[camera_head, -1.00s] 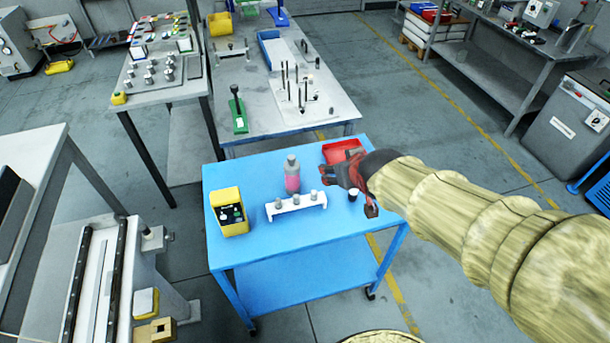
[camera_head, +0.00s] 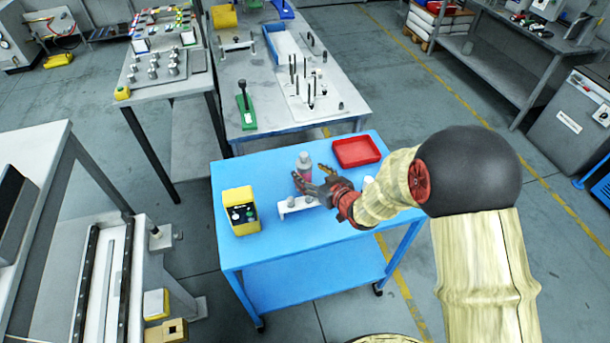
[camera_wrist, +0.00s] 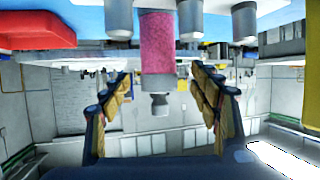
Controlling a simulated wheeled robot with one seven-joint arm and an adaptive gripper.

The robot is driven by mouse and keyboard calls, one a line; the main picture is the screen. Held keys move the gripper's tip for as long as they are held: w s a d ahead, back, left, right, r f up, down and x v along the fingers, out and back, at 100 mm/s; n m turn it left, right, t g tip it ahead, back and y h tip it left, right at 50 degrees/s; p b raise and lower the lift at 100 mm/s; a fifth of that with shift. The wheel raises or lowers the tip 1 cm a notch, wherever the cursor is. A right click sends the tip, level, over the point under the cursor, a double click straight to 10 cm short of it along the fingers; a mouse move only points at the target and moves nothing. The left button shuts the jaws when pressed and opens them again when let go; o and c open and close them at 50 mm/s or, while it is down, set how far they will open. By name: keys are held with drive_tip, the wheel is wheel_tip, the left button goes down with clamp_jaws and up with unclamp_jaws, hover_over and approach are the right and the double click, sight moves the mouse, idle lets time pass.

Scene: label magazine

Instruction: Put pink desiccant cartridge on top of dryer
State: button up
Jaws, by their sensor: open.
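The pink desiccant cartridge (camera_head: 304,160) stands upright on the blue cart, with a grey top. My gripper (camera_head: 312,175) is in front of it, open, and hides part of its lower body. In the wrist view, which looks upside down, the cartridge (camera_wrist: 157,55) lies between the lines of my spread fingers (camera_wrist: 160,100); no contact shows. A yellow box-shaped unit (camera_head: 241,211) with dark dials stands at the cart's left; it may be the dryer, but I cannot tell for sure.
A white rack (camera_head: 288,210) with small grey cylinders stands in front of the cartridge, partly hidden by my gripper. A red tray (camera_head: 357,152) sits at the cart's back right. The blue cart top (camera_head: 250,170) is clear behind the yellow unit.

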drive_tip(key=b+x, duration=0.1)
drive_tip(key=x, duration=0.4)
drive_tip(key=shift+d+r, duration=0.1)
drive_tip(key=shift+r, duration=0.1)
